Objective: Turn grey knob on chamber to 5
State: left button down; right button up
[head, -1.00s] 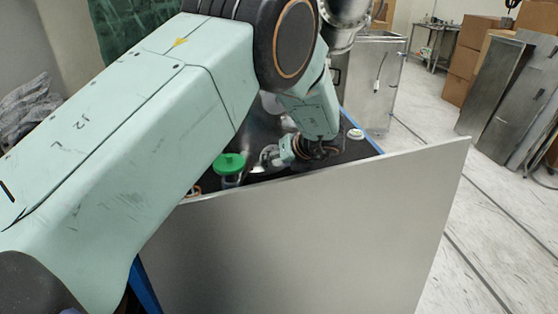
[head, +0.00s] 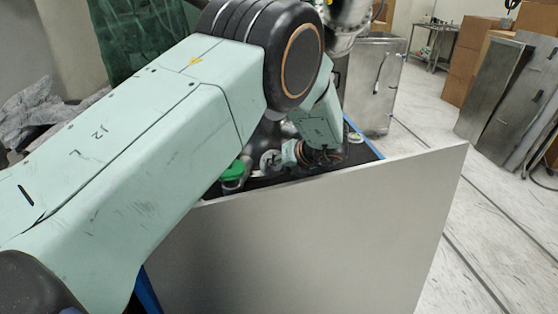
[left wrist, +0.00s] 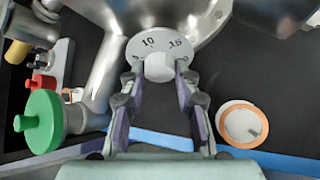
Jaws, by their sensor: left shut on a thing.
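The grey knob (left wrist: 159,68) sits at the centre of a round dial (left wrist: 146,41) in the left wrist view. The numbers 10 and 15 show on the dial's upper part; the lower part is hidden by the knob and fingers. My left gripper (left wrist: 159,75) is shut on the knob, one finger on each side. I cannot tell which number the knob points to. In the head view the dial's pale face (head: 268,160) shows small beside my left gripper (head: 282,155). My right gripper is not in view.
A green valve handle (left wrist: 42,122) stands left of the gripper, with small red and yellow parts beyond it. Shiny metal pipework (left wrist: 105,75) rises close to the fingers. An orange-ringed disc (left wrist: 243,124) lies at right. A grey panel (head: 320,240) stands in front of the chamber.

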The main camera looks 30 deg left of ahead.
pick_arm(q)
jog(key=shift+w+r+m+g+y+p, duration=0.1)
jog(key=shift+m+g+y+p, duration=0.25)
jog(key=shift+m+p, duration=0.3)
jog(key=shift+m+y, duration=0.25)
jog(key=shift+m, duration=0.4)
jog(key=c, duration=1)
grip_release()
